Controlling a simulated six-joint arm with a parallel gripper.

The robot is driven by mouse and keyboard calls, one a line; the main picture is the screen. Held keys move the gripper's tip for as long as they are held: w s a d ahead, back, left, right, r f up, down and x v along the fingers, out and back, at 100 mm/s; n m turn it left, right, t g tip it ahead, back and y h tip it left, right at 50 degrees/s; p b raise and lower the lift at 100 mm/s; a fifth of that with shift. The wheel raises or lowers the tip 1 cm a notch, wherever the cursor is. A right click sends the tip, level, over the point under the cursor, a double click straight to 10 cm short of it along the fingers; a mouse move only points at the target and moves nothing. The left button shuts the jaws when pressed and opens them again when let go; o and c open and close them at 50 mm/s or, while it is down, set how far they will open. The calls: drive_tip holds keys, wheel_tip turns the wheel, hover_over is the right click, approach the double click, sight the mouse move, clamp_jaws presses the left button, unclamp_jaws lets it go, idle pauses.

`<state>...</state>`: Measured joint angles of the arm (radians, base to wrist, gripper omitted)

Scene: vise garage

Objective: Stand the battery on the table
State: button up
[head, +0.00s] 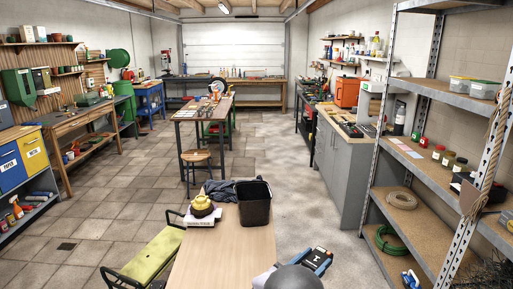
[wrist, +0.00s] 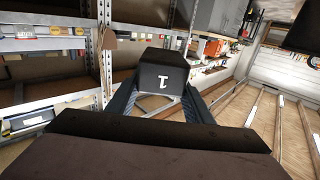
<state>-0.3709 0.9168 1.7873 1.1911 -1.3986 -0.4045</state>
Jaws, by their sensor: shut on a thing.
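The battery is a dark block with a white mark on its face (wrist: 163,78). In the wrist view it sits between the two fingers of my gripper (wrist: 160,100), which is shut on it. In the head view my gripper (head: 316,262) and the battery (head: 319,259) appear at the bottom, right of the table's right edge, held up clear of any surface. My own rounded arm part hides some of the gripper there. The light wood table (head: 222,255) has a bare near part.
A green bench (head: 148,262) stands left of the table. Metal shelving (head: 425,170) is on the right.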

drive_tip(key=s+d+r+p, duration=0.1)
drive_tip(key=d, duration=0.8)
drive_tip(key=s+a+f+n+t+y+p, duration=0.1)
drive_tip(key=s+a+f+n+t+y, duration=0.4)
drive_tip(key=s+a+n+y, duration=0.4)
drive_tip(key=s+a+y, duration=0.2)
drive_tip(key=y, duration=0.1)
drive_tip(key=shift+s+a+y, duration=0.3)
drive_tip(key=shift+a+y, duration=0.05)
drive_tip(key=shift+y, duration=0.05)
